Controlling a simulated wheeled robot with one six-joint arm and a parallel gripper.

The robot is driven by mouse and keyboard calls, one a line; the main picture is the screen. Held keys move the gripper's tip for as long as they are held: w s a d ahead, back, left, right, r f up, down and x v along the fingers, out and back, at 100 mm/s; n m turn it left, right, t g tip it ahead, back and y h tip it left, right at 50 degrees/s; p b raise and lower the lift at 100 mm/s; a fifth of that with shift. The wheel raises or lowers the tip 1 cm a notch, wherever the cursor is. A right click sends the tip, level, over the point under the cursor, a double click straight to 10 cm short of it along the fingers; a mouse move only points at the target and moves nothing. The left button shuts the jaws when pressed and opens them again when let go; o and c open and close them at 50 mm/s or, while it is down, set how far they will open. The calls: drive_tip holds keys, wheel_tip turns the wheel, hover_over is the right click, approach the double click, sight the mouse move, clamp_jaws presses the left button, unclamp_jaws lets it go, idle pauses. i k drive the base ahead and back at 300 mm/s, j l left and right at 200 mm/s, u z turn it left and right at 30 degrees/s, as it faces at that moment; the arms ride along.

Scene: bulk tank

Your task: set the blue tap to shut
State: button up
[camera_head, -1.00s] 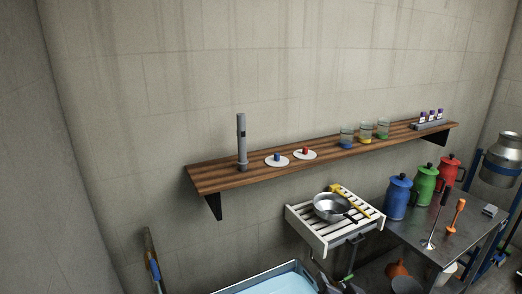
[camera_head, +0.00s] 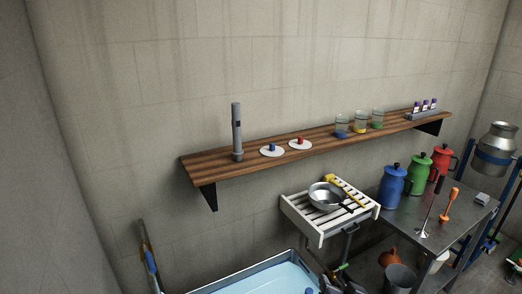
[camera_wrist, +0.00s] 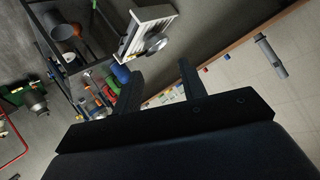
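I cannot surely pick out the blue tap. A small blue piece (camera_head: 272,147) stands on a white disc on the wall shelf in the head view, beside a red piece (camera_head: 300,140) on another disc; I cannot tell if either is a tap. A small blue tip (camera_head: 308,291) shows at the bottom edge, mostly cut off. My gripper (camera_wrist: 160,70) shows in the wrist view with its two dark fingers spread apart and nothing between them. The wrist view is tilted, with the shelf and trolley far beyond the fingers.
The wooden shelf (camera_head: 215,169) holds a grey cylinder (camera_head: 237,133) and several jars. Below are an open pale-blue basin (camera_head: 246,279), a white slatted rack (camera_head: 303,224) with a metal bowl (camera_head: 325,196), and a metal table (camera_head: 400,217) with blue, green and red cans. A metal churn (camera_head: 495,145) stands at right.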

sight(151, 265)
drive_tip(key=k+l, duration=0.1)
drive_tip(key=l, duration=0.25)
drive_tip(key=u, duration=1.5)
drive_tip(key=z, duration=1.5)
drive_tip(key=u, duration=1.2)
